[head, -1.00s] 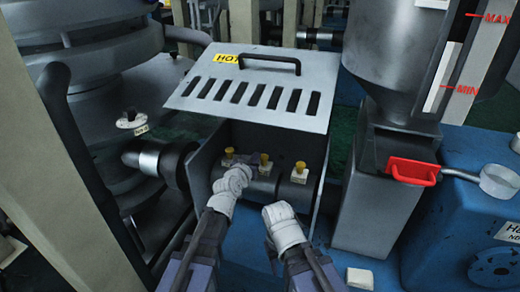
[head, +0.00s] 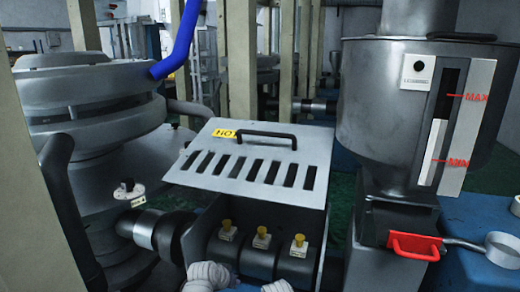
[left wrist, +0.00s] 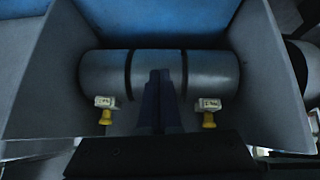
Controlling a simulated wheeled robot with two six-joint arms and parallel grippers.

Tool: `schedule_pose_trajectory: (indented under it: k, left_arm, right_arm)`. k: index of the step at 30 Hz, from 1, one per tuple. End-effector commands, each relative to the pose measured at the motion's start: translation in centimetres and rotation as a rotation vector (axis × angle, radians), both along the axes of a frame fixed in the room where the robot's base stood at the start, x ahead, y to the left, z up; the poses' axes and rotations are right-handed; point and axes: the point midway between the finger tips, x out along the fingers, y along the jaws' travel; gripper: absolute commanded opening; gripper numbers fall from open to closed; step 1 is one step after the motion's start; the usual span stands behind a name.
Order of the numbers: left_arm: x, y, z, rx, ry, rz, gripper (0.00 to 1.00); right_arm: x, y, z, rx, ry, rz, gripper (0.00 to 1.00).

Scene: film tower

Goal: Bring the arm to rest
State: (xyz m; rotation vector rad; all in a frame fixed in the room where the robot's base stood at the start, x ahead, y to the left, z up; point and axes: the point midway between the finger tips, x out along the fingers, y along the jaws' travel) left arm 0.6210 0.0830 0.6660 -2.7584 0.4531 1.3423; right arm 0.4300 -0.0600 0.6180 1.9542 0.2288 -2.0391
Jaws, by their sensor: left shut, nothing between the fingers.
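The white-covered end of my left arm (head: 210,275) shows at the bottom edge in the head view, in front of the open metal box (head: 190,240). In the left wrist view, my left gripper (left wrist: 160,82) has its dark fingers together and empty, in front of the grey barrel (left wrist: 208,75) inside the box. Whether the fingers touch the barrel cannot be told. Only a white sliver of my right arm's end (head: 278,286) shows; its fingers are hidden below the picture.
A slotted lid (head: 225,165) marked HOT is raised above the box. Yellow-topped fittings (head: 262,235) stand on the barrel. To the right are a hopper (head: 375,110) and a red-handled slide (head: 415,247). A column with a black pipe (head: 165,232) stands left.

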Motion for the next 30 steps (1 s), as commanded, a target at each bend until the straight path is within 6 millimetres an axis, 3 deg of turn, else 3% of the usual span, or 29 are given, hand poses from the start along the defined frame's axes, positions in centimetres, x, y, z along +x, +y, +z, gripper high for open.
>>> schedule_pose_trajectory:
  k: [1, 6, 15, 30]
  left_arm:
    - [-1.7, 1.2, -1.1, 0.02, 0.079, 0.021, 0.0]
    - [-6.4, 4.4, -3.4, 0.082, 0.305, 0.101, 0.0]
    - [-13.7, 8.9, -4.9, 0.18, 0.605, 0.254, 0.0]
    - [-17.8, -0.4, -4.9, 0.346, 0.64, 0.007, 0.0]
  right_arm:
    - [0.0, 0.0, 0.0, 0.0, 0.0, 0.0, 0.5]
    - [0.0, 0.0, 0.0, 0.0, 0.0, 0.0, 0.5]
    - [0.0, 0.0, 0.0, 0.0, 0.0, 0.0, 0.5]
    - [0.0, 0.0, 0.0, 0.0, 0.0, 0.0, 0.5]
